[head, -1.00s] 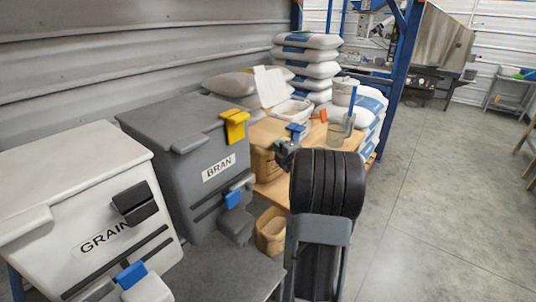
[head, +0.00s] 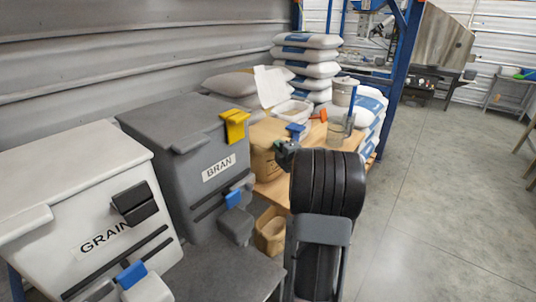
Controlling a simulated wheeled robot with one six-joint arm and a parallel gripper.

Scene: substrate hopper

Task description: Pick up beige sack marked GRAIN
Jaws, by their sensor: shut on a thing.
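A beige sack (head: 263,157) stands at the near end of the wooden bench, just right of the dark BRAN bin. No GRAIN marking can be read on the side that shows. My gripper (head: 282,154) is at the sack's right side and is shut on it. My dark arm hides part of the gripper and the area to its right. I cannot tell whether the sack is clear of the bench top.
A white GRAIN bin (head: 60,190) and a dark grey BRAN bin (head: 190,150) stand at left. A tan container (head: 270,238) sits low beside the bench (head: 275,190). A white tub (head: 291,111), a clear jar (head: 336,132) and stacked sacks (head: 308,55) are behind.

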